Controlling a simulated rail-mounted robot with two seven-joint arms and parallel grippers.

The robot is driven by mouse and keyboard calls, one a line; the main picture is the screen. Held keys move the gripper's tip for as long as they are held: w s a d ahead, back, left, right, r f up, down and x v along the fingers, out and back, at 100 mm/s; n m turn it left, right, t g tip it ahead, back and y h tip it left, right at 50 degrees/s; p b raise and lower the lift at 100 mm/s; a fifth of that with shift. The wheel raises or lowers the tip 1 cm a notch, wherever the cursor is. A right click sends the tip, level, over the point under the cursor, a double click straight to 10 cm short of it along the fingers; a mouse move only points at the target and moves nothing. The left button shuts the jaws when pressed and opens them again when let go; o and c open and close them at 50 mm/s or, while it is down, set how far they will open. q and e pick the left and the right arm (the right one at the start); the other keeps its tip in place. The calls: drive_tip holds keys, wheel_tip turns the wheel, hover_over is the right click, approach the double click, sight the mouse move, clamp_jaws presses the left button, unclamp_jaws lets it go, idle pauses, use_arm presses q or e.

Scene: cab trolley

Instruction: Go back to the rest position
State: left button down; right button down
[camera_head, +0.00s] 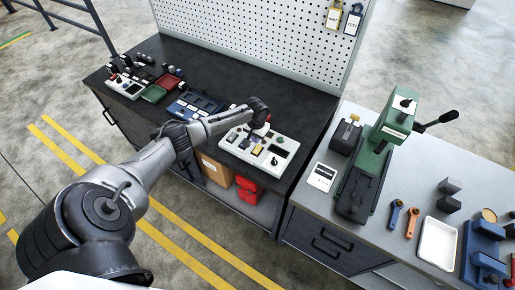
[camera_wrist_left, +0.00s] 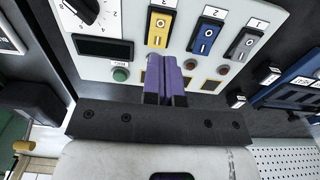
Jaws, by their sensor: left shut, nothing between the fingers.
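My left arm reaches in from the lower left of the head view, and its wrist hangs over the white control panel (camera_head: 233,146) on the black bench. My left gripper's purple fingers (camera_wrist_left: 166,68) are shut together with nothing between them. In the left wrist view they are close in front of the panel, beside the green button (camera_wrist_left: 121,74) and below the yellow switch (camera_wrist_left: 158,28) and blue switch (camera_wrist_left: 206,36). I cannot tell whether the fingertips touch the panel. The head view does not show the fingers clearly. My right gripper is not in view.
A second panel (camera_head: 125,87), a green tray (camera_head: 154,94) and a blue fixture (camera_head: 196,104) lie left along the bench. A pegboard (camera_head: 262,40) stands behind. A green press (camera_head: 385,130), white tray (camera_head: 437,243) and tools occupy the grey bench at right.

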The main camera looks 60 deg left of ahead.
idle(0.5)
use_arm(q)
drive_tip(key=shift+s+a+m, duration=0.2)
drive_tip(key=shift+s+m, duration=0.05)
drive_tip(key=shift+m, duration=0.35)
drive_tip(key=w+d+r+m+t+y+p, duration=0.1)
drive_tip(key=w+d+r+m+t+y, duration=0.2)
drive_tip(key=d+r, duration=0.55)
drive_tip(key=w+d+r+m+t+y, duration=0.1)
drive_tip(key=w+d+r+m+t, duration=0.3)
drive_tip(key=d+r, duration=0.45)
drive_tip(key=s+d+r+m+t+h+p, duration=0.2)
drive_tip(key=s+d+r+p, duration=0.3)
drive_tip(key=s+d, duration=0.55)
drive_tip(key=s+d+f+n+g+h+p, duration=0.1)
drive_tip(key=s+d+f+g+p, duration=0.1)
drive_tip(key=s, duration=0.9)
drive_tip(key=s+d+f+n+g+h+p, duration=0.1)
drive_tip(key=s+d, duration=0.4)
drive_tip(key=s, duration=0.6)
drive_tip(key=shift+s+d+f+n+g+p, duration=0.25)
drive_tip(key=shift+f+n+g+p, duration=0.15)
drive_tip(key=shift+f+g+p, duration=0.65)
drive_tip(key=shift+r, duration=0.25)
